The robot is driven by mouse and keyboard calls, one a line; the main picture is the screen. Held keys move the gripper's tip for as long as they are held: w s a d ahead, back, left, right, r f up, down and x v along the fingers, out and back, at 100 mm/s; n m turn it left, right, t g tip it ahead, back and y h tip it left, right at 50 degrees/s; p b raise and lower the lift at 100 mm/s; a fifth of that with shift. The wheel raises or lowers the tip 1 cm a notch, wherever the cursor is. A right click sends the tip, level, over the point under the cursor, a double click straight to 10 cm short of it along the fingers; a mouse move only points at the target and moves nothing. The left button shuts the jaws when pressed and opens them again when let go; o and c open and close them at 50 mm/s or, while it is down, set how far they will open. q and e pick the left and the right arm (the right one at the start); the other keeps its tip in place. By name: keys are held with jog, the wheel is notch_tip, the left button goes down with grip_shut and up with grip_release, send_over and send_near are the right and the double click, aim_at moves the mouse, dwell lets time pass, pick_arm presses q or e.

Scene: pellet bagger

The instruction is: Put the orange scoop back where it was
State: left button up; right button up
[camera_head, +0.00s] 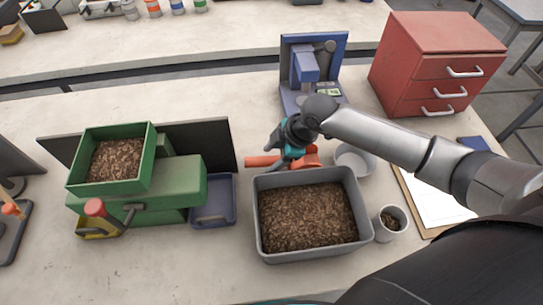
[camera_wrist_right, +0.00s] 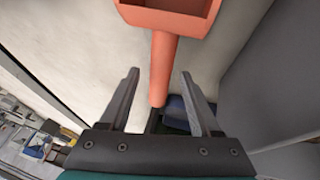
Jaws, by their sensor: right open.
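The orange scoop (camera_head: 306,157) lies on the bench just behind the grey tub (camera_head: 362,211), its handle (camera_head: 262,161) pointing left. My right gripper (camera_head: 284,158) is above the scoop, near where the handle meets the bowl, and hides part of it. In the right wrist view the scoop bowl (camera_wrist_right: 172,18) is at the top. Its handle (camera_wrist_right: 164,65) runs down between the two open fingers of my right gripper (camera_wrist_right: 161,78), with a gap on each side. The tub holds brown pellets (camera_head: 308,217). My left gripper is not in view.
A round grey dish (camera_head: 356,161) and a cup (camera_head: 391,224) stand right of the tub. The green pellet machine (camera_head: 180,190) and blue tray (camera_head: 213,203) are left. A blue device (camera_head: 305,66) stands behind, beside a red drawer cabinet (camera_head: 430,62).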

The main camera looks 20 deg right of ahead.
jog(key=p+v, duration=0.2)
jog(key=v, duration=0.9)
jog(key=shift+r, duration=0.3)
